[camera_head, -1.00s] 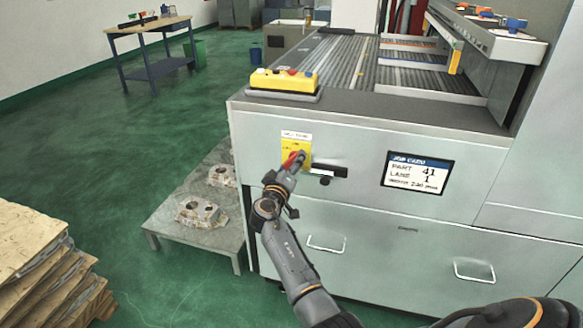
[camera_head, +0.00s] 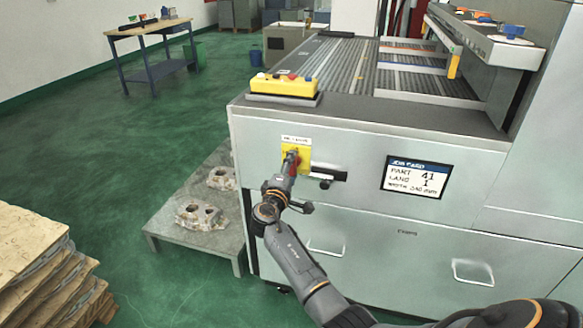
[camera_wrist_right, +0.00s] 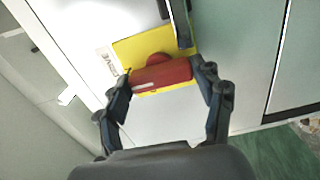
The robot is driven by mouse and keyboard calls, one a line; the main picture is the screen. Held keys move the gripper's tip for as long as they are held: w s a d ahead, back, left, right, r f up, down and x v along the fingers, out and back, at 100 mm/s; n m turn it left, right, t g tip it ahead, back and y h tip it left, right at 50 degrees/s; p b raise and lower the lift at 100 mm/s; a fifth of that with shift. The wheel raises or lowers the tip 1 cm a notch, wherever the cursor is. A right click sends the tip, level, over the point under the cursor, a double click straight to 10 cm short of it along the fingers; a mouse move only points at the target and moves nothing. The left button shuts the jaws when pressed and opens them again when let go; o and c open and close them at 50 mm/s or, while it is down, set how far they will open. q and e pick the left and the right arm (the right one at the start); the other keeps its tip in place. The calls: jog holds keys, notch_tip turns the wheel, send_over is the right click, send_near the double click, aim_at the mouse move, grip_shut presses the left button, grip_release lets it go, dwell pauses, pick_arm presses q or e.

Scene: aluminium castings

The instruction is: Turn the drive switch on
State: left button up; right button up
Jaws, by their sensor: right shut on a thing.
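The drive switch is a red handle (camera_wrist_right: 163,76) on a yellow plate (camera_wrist_right: 128,50), which is mounted on the machine's pale front panel. In the head view the yellow plate (camera_head: 304,153) shows under a small white label, with my gripper partly covering the switch. My right gripper (camera_wrist_right: 161,74) is shut on the red handle, one finger at each end of it in the wrist view. In the head view my right gripper (camera_head: 289,163) reaches up to the plate from below. My left gripper is not in view.
A black bar (camera_head: 327,173) sticks out just right of the switch. A job card screen (camera_head: 416,177) and drawer handles are on the same panel. A yellow control box (camera_head: 284,83) sits on the machine top. A low bench (camera_head: 190,240) with castings stands left. Stacked sheets (camera_head: 30,250) stand nearer.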

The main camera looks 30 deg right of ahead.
jog(key=shift+r, duration=0.1)
dwell(0.4)
jog(key=o, duration=1.2)
jog(key=shift+w, duration=0.1)
jog(key=shift+c, duration=0.2)
jog(key=v, duration=1.2)
